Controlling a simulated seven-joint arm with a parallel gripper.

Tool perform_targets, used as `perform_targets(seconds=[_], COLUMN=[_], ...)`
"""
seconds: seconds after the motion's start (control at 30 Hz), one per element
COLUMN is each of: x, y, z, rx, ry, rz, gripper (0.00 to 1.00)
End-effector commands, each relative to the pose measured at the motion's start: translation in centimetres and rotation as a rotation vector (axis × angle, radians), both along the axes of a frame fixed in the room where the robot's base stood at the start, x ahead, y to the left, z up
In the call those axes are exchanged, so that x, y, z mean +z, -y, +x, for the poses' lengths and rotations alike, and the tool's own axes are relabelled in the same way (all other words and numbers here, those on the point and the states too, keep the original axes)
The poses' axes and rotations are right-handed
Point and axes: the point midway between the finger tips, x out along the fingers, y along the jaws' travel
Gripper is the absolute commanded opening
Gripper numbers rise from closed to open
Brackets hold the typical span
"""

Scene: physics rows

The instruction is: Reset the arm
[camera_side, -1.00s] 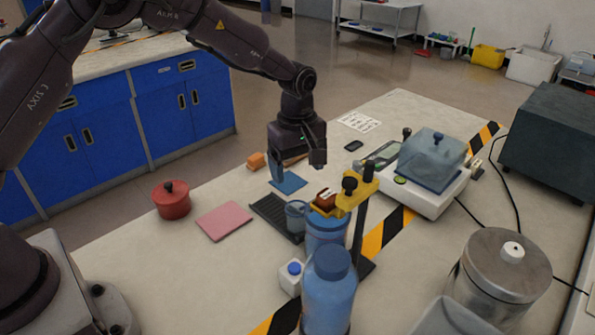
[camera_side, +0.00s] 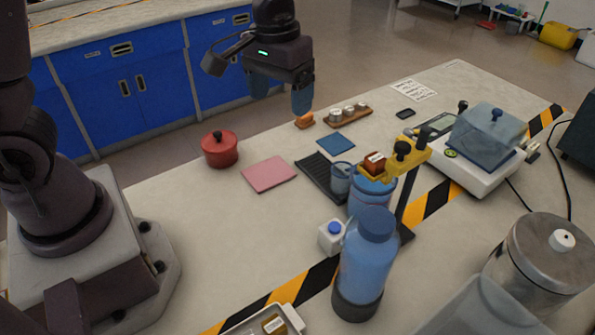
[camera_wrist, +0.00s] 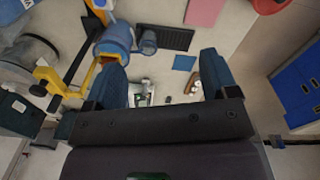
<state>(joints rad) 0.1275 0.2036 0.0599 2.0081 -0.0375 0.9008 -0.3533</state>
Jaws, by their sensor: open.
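My gripper (camera_side: 280,98) hangs in the air near the far-left edge of the table, fingers pointing down. Its two blue fingers are apart with nothing between them. In the wrist view my gripper (camera_wrist: 162,72) also shows spread, empty fingers. In the side view the right fingertip appears just above an orange block (camera_side: 304,119) on a small wooden piece. A wooden rack (camera_side: 349,114) with several small round items is to the right of it. A blue square mat (camera_side: 336,143) lies bare in front of them.
A red lidded pot (camera_side: 219,148) and pink mat (camera_side: 268,173) lie left. A black ribbed tray (camera_side: 318,172), blue bottle (camera_side: 367,262), yellow clamp stand (camera_side: 405,158) and covered scale (camera_side: 488,145) crowd the middle and right. Blue cabinets (camera_side: 140,85) stand behind.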

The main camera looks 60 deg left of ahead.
Motion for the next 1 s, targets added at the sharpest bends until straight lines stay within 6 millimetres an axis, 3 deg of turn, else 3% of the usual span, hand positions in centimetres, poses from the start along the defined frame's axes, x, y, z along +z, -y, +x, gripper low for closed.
perform_targets(seconds=[0.03,0.2,0.4,0.5,0.73,1.0], x=[1.6,4.9,7.1,7.9,9.9,10.1], y=[-0.3,-1.2,-2.1,-2.4,-2.8,-2.9], z=[-1.7,-6.8,-12.2,-13.9,-15.2,-15.2], rx=[-0.056,-0.229,-0.330,-0.325,-0.302,-0.295], ry=[0.035,0.135,0.271,0.338,0.453,0.463], rz=[-0.002,0.014,0.055,0.073,0.097,0.099], gripper=[0.80,0.80,0.80,0.80,0.80,0.80])
